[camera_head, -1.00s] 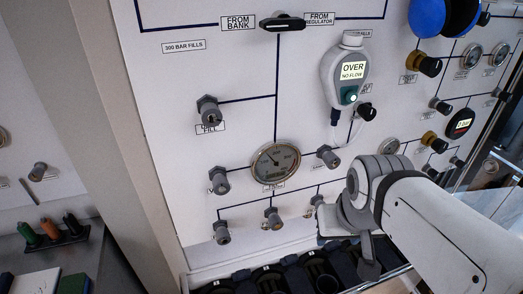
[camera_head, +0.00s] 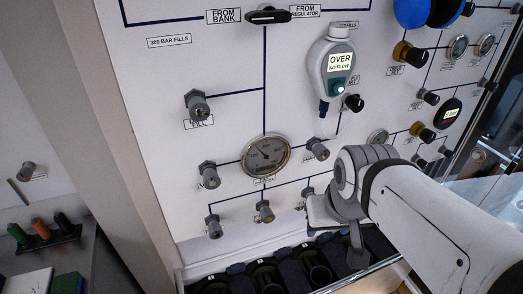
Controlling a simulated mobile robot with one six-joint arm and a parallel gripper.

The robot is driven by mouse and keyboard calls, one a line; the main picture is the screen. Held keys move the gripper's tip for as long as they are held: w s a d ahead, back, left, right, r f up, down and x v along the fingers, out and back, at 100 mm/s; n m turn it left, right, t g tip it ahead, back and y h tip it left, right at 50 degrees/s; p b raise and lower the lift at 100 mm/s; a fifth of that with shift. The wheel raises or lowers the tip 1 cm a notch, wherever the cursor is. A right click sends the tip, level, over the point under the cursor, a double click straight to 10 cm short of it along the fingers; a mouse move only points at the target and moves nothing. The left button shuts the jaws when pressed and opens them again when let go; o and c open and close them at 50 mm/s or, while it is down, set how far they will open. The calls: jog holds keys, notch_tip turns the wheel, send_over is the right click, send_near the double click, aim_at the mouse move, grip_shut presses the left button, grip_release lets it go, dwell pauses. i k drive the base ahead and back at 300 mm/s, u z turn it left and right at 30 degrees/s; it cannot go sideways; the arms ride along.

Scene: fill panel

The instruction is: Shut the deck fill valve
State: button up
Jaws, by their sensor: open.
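The fill panel (camera_head: 225,65) is a white upright board with dark blue lines. A grey knob (camera_head: 198,104) on its left side sits above a small label (camera_head: 199,123) ending in "FILL"; the first word is too small to read, so I cannot be sure it is the deck fill valve. The knob stands clear of my arm. My gripper (camera_head: 335,226) is open and empty at the panel's lower right, well right of and below that knob. Part of the jaws is hidden by my wrist.
A gauge (camera_head: 265,155) with several smaller knobs around it lies between. A grey handheld meter (camera_head: 331,70) reading "OVER NO FLOW" hangs on the panel. A black selector handle (camera_head: 268,15) is at the top. Dark cylinder holders (camera_head: 266,278) line the base. Space before the panel's left side is clear.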

aim_at(199, 110)
jog(key=u, duration=1.4)
jog(key=k, duration=0.6)
jog(key=z, duration=0.3)
jog(key=i, duration=0.5)
